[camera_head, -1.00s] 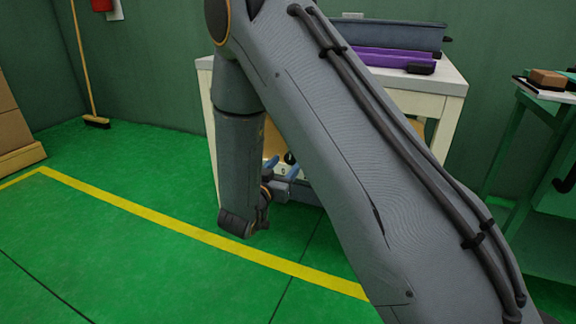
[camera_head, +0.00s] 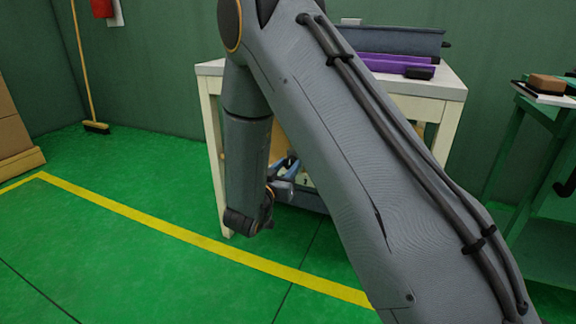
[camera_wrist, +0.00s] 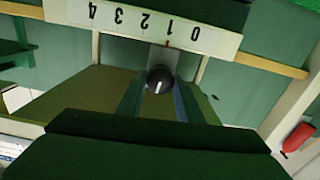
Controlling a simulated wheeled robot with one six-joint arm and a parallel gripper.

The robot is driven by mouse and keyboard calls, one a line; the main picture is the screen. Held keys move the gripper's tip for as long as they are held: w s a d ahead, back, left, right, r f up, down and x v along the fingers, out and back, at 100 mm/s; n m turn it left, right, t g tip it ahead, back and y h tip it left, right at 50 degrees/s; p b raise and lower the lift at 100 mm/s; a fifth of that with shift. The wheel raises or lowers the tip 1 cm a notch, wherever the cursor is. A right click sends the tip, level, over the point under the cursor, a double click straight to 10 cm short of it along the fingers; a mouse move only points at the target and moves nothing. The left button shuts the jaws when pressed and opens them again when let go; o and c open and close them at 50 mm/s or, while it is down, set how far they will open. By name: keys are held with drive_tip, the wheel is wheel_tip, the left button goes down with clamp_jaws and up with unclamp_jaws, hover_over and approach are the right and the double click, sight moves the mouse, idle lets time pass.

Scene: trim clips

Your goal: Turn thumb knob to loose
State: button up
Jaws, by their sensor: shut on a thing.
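The thumb knob (camera_wrist: 159,79) is a round black knob with a white pointer line, in the middle of the wrist view. My gripper (camera_wrist: 158,98) has one finger on each side of it and is shut on it. The pointer line stands nearly upright in the picture. In the head view my gripper (camera_head: 284,168) shows only partly, beside the white table's (camera_head: 450,88) opening; my arm hides the knob there.
A dark blue case (camera_head: 390,39) and a purple case (camera_head: 390,63) lie on the tabletop. A green stand (camera_head: 530,130) is at the right. The green floor (camera_head: 120,260) at the left is clear. A broom (camera_head: 97,127) leans on the back wall.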

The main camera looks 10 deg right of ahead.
drive_tip(key=shift+n+p, duration=0.5)
drive_tip(key=shift+p, duration=0.3)
drive_tip(key=o, duration=1)
drive_tip(key=shift+o, duration=0.2)
drive_tip(key=p+v, duration=0.3)
drive_tip(key=v, duration=0.4)
drive_tip(key=shift+s+a, duration=0.25)
drive_tip(key=shift+s, duration=0.05)
